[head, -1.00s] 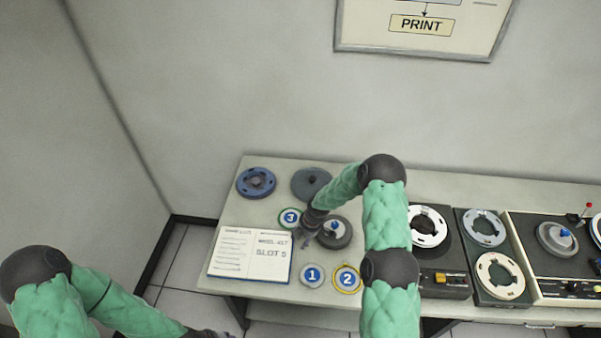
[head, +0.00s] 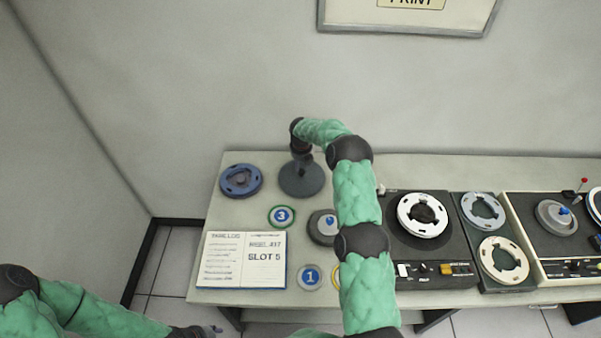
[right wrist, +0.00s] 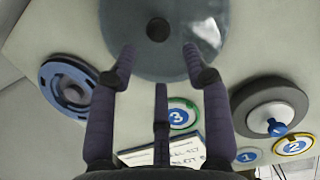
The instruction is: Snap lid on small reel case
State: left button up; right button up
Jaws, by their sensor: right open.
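A round grey-blue lid (head: 302,181) with a dark centre knob lies near the back left of the table. In the right wrist view the lid (right wrist: 205,50) fills the top, with its knob between the finger lines. My right gripper (head: 303,160) is above the lid; its fingers (right wrist: 158,55) are spread, with nothing between them. A dark grey round case (head: 320,238) with a pale disc and blue knob stands nearer the front, partly hidden by my right arm; it also shows in the right wrist view (right wrist: 245,97). My left gripper (head: 207,331) is at the bottom edge, its fingers unclear.
A blue reel (head: 241,180) lies left of the lid. Round markers 3 (head: 281,216) and 1 (head: 311,277) and an open book (head: 243,260) lie in front. Marker 2 (right wrist: 293,146) is mostly hidden by my arm in the head view. Tape machines (head: 430,262) stand right.

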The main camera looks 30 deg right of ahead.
aim_at(302, 172)
jog(key=b+x, duration=0.2)
jog(key=x, duration=0.2)
jog(key=b+x, duration=0.4)
jog(key=shift+w+f, duration=0.1)
jog(key=shift+f, duration=0.2)
jog(key=c, duration=0.9)
jog(key=shift+o, duration=0.2)
jog(key=shift+r, duration=0.1)
jog(key=shift+r, duration=0.1)
jog(key=shift+w+d+p+v, duration=0.15)
jog(key=shift+w+p+v, duration=0.15)
jog(key=shift+v, duration=0.8)
jog(key=shift+w+d+p+v, duration=0.15)
jog(key=shift+p+v, duration=0.3)
jog(key=shift+v, duration=0.65)
jog(key=shift+w+d+p+v, duration=0.1)
jog(key=shift+w+p+v, duration=0.2)
jog(key=shift+v, duration=0.8)
jog(key=shift+r, duration=0.2)
